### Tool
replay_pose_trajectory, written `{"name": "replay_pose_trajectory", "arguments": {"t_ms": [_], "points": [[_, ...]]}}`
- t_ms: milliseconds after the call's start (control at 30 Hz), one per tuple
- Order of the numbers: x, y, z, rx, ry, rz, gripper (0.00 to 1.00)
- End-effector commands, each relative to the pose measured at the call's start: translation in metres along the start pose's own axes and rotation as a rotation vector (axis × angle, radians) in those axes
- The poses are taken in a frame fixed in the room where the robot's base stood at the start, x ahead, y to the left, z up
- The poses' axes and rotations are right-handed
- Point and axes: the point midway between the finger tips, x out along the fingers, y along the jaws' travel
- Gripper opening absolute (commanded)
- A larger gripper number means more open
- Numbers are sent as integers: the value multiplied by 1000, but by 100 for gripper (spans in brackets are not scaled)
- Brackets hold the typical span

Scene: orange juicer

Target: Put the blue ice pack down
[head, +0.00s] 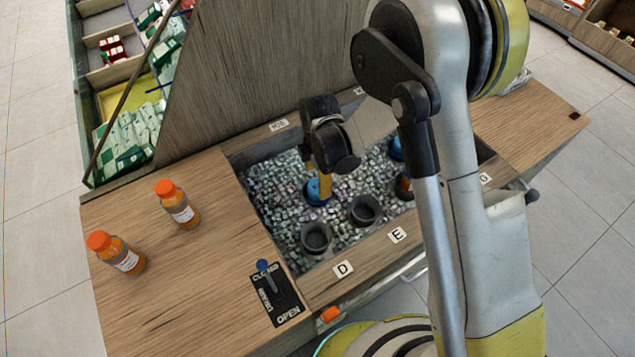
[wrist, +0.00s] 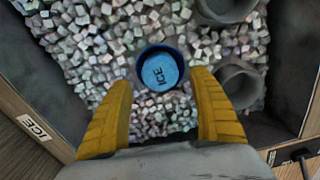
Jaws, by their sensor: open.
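A clear gap shows between each finger and the pack. In the head view, my gripper (head: 325,184) points down over the pack and hides part of it.
Two dark grey empty holders (head: 316,237) (head: 364,210) stand in the bin near labels D and E. Another blue piece (head: 396,148) is partly hidden behind my arm. Two orange bottles (head: 178,205) (head: 116,253) and a lever panel (head: 273,294) are on the left counter. Bin walls surround the ice.

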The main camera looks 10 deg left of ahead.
Motion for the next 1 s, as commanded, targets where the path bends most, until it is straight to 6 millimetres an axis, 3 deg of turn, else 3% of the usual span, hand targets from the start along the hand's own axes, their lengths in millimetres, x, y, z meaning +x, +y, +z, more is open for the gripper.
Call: {"name": "replay_pose_trajectory", "arguments": {"t_ms": [33,100,300,667,767,867,1000], "points": [[-18,0,0,0,0,0,71],[-35,0,0,0,0,0,71],[-71,0,0,0,0,0,71],[-86,0,1,5,0,1,71],[-100,-3,8,60,-1,17,71],[-133,-11,26,202,0,60,71],[-196,-36,60,517,14,155,71]]}}
